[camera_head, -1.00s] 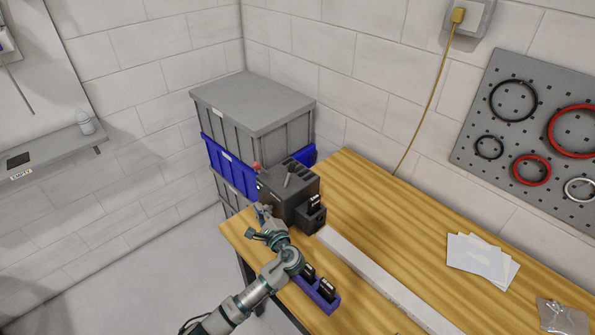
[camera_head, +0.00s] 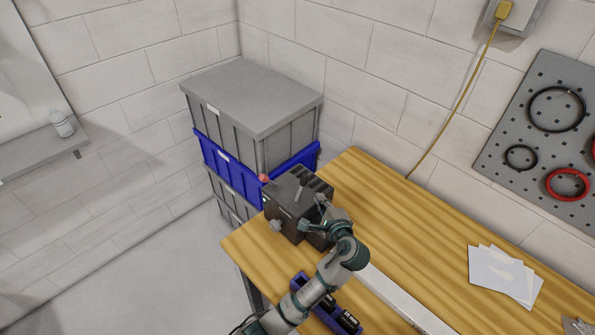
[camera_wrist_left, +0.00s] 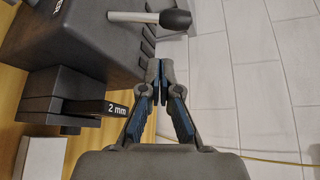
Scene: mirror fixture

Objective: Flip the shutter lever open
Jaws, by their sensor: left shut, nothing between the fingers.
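The dark grey fixture box (camera_head: 285,215) stands at the table's far left corner. A lever with a metal shaft and black grip (camera_wrist_left: 176,20) sticks out of the box at the top of the left wrist view; a short light rod on the box's top (camera_head: 299,193) shows in the head view. My left gripper (camera_head: 322,204) is at the box's right side, partly covering it. In the left wrist view its fingertips (camera_wrist_left: 160,68) are shut and empty, beside the box's ridged edge and apart from the lever grip. My right gripper is out of view.
A black block marked "2 mm" (camera_wrist_left: 117,109) sits close to the left fingers. A blue tray with black blocks (camera_head: 345,322) lies under my arm. Stacked crates (camera_head: 250,105) stand behind the box.

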